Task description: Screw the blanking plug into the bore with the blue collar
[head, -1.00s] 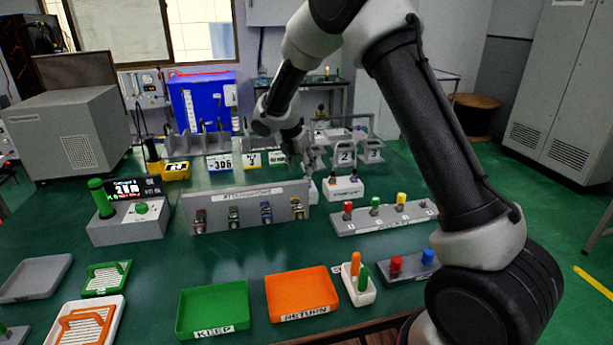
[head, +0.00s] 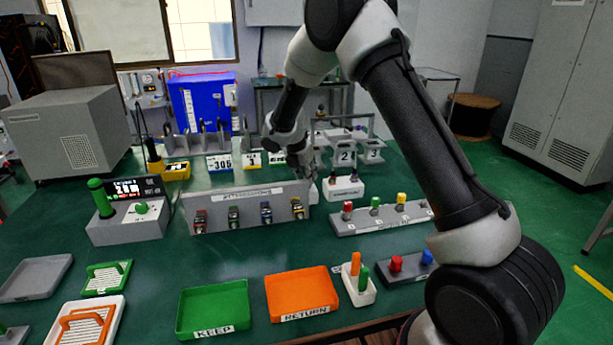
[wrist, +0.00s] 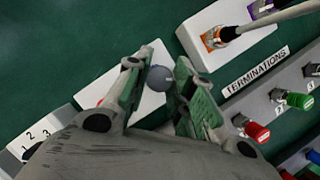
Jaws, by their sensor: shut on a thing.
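My gripper (wrist: 158,70) is shut on a dark grey round-ended piece (wrist: 160,79), which seems to be the blanking plug. It is seen end-on, so its thread and lower part are hidden. Below it in the wrist view is a white block (wrist: 151,103), partly covered by the fingers. I cannot make out a blue-collared bore. In the head view my gripper (head: 308,168) is behind the right end of the attenuator panel, and the plug is too small to tell.
A white block (head: 345,189) with upright pieces stands right of my gripper; the wrist view shows its orange collar (wrist: 212,38) and purple collar. The terminations rack (head: 372,222) with coloured caps is nearer. The grey attenuator panel (head: 222,210) stands left. Numbered stands (head: 345,157) are behind.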

